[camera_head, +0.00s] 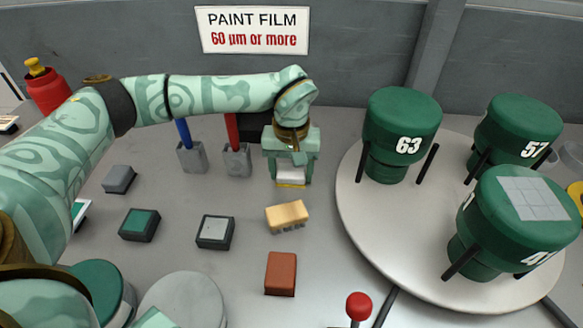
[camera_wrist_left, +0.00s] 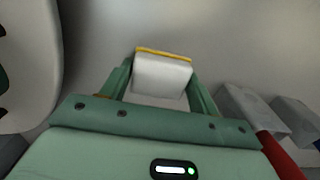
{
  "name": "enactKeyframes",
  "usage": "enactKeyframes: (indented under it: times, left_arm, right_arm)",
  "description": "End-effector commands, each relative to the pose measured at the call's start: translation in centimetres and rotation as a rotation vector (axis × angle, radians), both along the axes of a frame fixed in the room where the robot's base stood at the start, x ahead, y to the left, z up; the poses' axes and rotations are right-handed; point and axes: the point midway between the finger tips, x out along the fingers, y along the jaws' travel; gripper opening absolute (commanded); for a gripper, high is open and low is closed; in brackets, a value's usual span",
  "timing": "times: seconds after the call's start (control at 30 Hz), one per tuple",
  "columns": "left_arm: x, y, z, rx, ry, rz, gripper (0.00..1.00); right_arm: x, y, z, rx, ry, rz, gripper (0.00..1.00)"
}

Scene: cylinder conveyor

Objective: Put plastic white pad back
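My left gripper (camera_head: 291,176) points down over the grey table behind the yellow sponge-like block. Its two fingers stand against both sides of a white pad (camera_head: 291,179) with a yellow lower edge. In the left wrist view the white pad (camera_wrist_left: 161,76) sits between the fingertips, with its yellow edge at the far side. The pad is at or close to the table; I cannot tell whether it touches. My right gripper is not in view.
A yellow block (camera_head: 288,215), brown block (camera_head: 281,272), and pale-topped block (camera_head: 215,231) lie in front. Grey holders (camera_head: 237,161) with red and blue handles stand left of the gripper. A round turntable (camera_head: 361,235) carries green numbered cylinders at right. A red-knobbed lever (camera_head: 359,306) stands in front.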

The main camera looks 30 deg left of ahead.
Motion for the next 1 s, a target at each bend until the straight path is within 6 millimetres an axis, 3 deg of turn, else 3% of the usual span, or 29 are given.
enactKeyframes:
  times: [0.07, 0.4, 0.8, 1.0]
  left_arm:
    - [0.0, 0.0, 0.0, 0.000, 0.000, 0.000, 0.80]
    - [0.1, 0.0, 0.5, -0.001, -0.003, -0.001, 0.80]
    - [0.1, 0.0, 9.4, 0.000, -0.008, 0.000, 0.80]
    - [0.0, 0.0, 12.0, -0.001, -0.003, 0.001, 0.80]
  right_arm:
    - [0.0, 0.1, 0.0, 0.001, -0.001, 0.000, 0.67]
    - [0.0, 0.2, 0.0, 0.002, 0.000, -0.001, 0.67]
    - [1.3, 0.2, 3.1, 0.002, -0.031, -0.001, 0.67]
    - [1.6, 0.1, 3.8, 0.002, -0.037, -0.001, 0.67]
